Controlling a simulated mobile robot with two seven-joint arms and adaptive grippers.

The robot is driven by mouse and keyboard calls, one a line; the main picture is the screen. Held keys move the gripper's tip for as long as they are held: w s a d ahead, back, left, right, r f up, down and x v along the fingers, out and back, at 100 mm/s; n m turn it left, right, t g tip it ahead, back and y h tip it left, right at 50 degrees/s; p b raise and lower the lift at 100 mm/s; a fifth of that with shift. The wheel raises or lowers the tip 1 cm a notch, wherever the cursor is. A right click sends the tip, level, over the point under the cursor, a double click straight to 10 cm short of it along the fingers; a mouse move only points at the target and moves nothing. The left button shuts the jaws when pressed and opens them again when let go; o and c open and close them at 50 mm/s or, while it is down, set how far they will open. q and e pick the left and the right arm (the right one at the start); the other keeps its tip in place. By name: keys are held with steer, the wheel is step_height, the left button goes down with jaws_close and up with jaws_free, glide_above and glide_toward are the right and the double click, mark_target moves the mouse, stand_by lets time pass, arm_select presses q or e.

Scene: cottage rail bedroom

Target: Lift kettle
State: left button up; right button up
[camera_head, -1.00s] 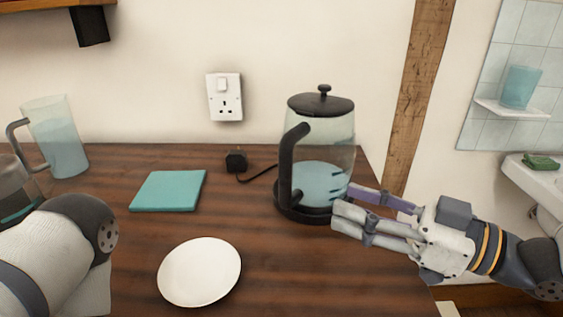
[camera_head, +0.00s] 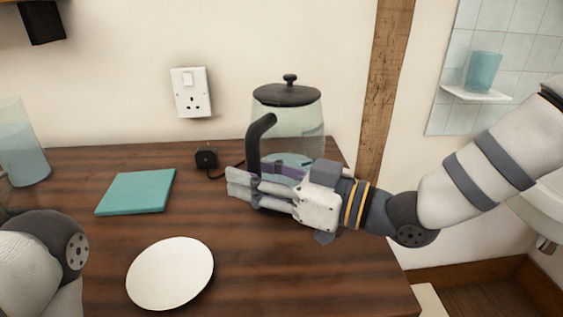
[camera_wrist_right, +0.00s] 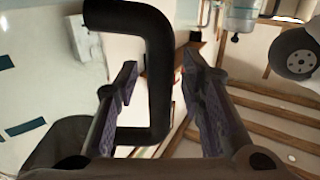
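The glass kettle (camera_head: 300,125) with a black lid and black handle stands upright on the wooden counter near its right end, with pale blue water inside. My right gripper (camera_head: 240,178) is in front of the kettle, its fingers reaching left across the lower handle. In the right wrist view the kettle's black handle (camera_wrist_right: 158,75) passes between the two open fingers (camera_wrist_right: 165,85), with gaps visible. The kettle's base is mostly hidden behind my gripper. My left gripper is out of view; only my left arm shows at the lower left.
A white plate (camera_head: 170,273) lies on the counter (camera_head: 300,275) in front. A black plug (camera_head: 206,158) with a cord is behind, below the wall socket (camera_head: 191,92).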

jaws_close()
steer(key=shift+r, duration=0.15)
steer(key=shift+r, duration=0.15)
